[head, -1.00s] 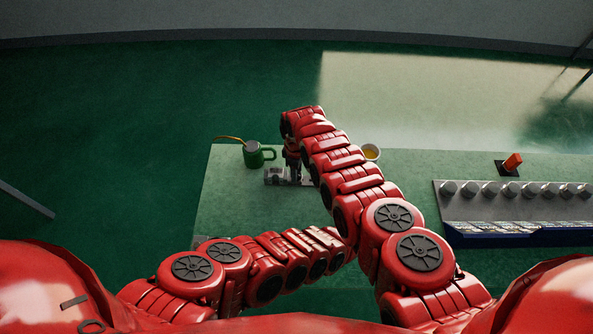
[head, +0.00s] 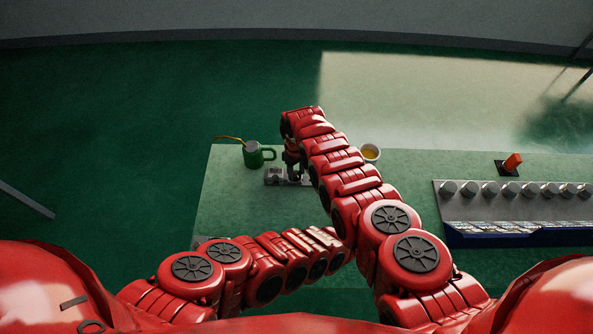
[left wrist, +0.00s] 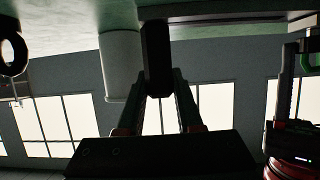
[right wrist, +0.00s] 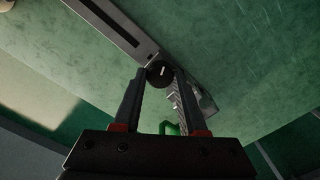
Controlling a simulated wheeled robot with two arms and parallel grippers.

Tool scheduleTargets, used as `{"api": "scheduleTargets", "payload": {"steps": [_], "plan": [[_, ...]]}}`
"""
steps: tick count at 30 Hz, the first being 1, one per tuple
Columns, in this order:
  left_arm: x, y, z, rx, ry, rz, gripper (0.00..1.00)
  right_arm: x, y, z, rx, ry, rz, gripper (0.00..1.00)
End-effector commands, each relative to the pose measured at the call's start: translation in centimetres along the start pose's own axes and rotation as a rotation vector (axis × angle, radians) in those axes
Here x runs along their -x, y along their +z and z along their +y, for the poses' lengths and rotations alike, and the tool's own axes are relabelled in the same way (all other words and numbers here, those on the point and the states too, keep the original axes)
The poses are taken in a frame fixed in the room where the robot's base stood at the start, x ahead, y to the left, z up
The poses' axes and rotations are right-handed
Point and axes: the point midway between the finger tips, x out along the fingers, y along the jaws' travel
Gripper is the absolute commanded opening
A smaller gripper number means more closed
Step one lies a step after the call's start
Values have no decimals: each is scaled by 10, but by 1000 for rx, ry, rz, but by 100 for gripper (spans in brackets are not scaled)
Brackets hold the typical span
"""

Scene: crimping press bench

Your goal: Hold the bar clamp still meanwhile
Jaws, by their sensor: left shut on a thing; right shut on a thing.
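My left gripper (left wrist: 160,75) is shut on a dark upright block, which I take to be part of the bar clamp (left wrist: 156,50), close to the edge of the green bench. In the head view the left gripper and the clamp are hidden behind my right arm. My right gripper (right wrist: 158,80) is shut on a dark round knob (right wrist: 160,72) with a white mark. In the head view it points down (head: 294,162) at a small grey fixture (head: 273,177) on the bench, and its fingertips are hard to make out.
A yellow-filled bowl (head: 371,152) is behind my right arm. A grey rack (head: 510,208) with several knobs and an orange-red switch (head: 513,161) stand to the right. The bench (head: 240,215) is clear at front left.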

Motion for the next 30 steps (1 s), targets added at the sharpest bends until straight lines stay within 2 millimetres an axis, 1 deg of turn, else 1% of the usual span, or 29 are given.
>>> {"api": "scheduleTargets", "payload": {"steps": [12, 13, 17, 18, 30], "plan": [[0, 0, 0, 0, 1, 0, 0, -1, 1, -1, -6, -1, -3, 0], [0, 0, 0, 0, 1, 0, 0, -1, 1, -1, -6, -1, -3, 45], [0, 0, 1, 0, 1, 0, 0, -1, 1, -1, -6, -1, -2, 68], [0, 0, 0, 0, 1, 0, 0, -1, 1, -1, -5, -1, -2, 72], [0, 0, 1, -1, 3, 0, 0, 2, -1, -3, -3, -6, 0, 72]]}}
